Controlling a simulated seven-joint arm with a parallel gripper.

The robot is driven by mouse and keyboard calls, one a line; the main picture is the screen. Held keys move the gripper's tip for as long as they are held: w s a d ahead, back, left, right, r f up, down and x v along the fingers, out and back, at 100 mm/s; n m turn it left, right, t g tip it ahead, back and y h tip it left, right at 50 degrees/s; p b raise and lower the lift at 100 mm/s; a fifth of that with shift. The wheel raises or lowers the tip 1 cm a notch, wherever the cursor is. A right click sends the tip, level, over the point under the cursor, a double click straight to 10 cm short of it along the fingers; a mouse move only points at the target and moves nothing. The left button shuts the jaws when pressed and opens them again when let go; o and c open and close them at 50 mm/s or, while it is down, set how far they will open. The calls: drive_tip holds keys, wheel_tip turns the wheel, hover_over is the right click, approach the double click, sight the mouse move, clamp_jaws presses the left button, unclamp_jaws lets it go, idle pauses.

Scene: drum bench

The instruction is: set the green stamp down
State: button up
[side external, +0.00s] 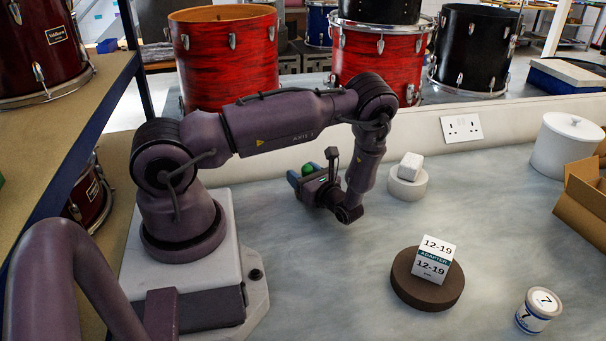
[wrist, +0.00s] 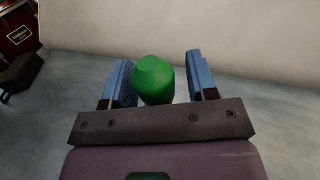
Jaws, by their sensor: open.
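The green stamp (wrist: 154,80) stands between the two blue fingers of my gripper (wrist: 162,80) in the wrist view. It is close to the left finger, and a clear gap shows between it and the right finger. Whether it touches the left finger I cannot tell. In the side view the green top of the stamp (side external: 309,169) shows above my gripper (side external: 300,178), low over the grey bench. My gripper is open. The stamp's lower part is hidden by the gripper in both views.
A white block sits on a round white stand (side external: 407,184) to the right. A labelled adapter box (side external: 434,262) stands on a dark round disc (side external: 412,294). A small numbered tub (side external: 538,311), a white lidded pot (side external: 566,148) and a cardboard box (side external: 586,208) lie further right. The bench (side external: 340,270) before the gripper is clear.

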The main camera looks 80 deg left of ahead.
drive_tip(key=shift+r, duration=0.1)
drive_tip(key=shift+w+d, duration=0.15)
drive_tip(key=shift+d, duration=0.1)
drive_tip(key=v, duration=1)
drive_tip(key=shift+w+d, duration=0.15)
drive_tip(key=shift+d, duration=0.4)
drive_tip(key=shift+w+d+r, duration=0.15)
drive_tip(key=shift+w+r, duration=0.05)
drive_tip(key=shift+r, duration=0.05)
drive_tip(key=s+d+r+n+t+h, duration=0.3)
drive_tip(key=d+r+n+t+h, duration=0.1)
drive_tip(key=r, duration=0.6)
drive_tip(key=s+d+r+n+t+h, duration=0.4)
drive_tip(key=d+r+n+h, duration=0.1)
drive_tip(key=r, duration=0.6)
drive_tip(key=s+d+r+n+t+h, duration=0.3)
drive_tip(key=d+r+h, duration=0.4)
drive_tip(key=r, duration=0.3)
drive_tip(key=shift+s+r+n+t+h, duration=0.15)
drive_tip(key=shift+s+n+t+h, duration=0.15)
drive_tip(key=shift+n+t, duration=0.45)
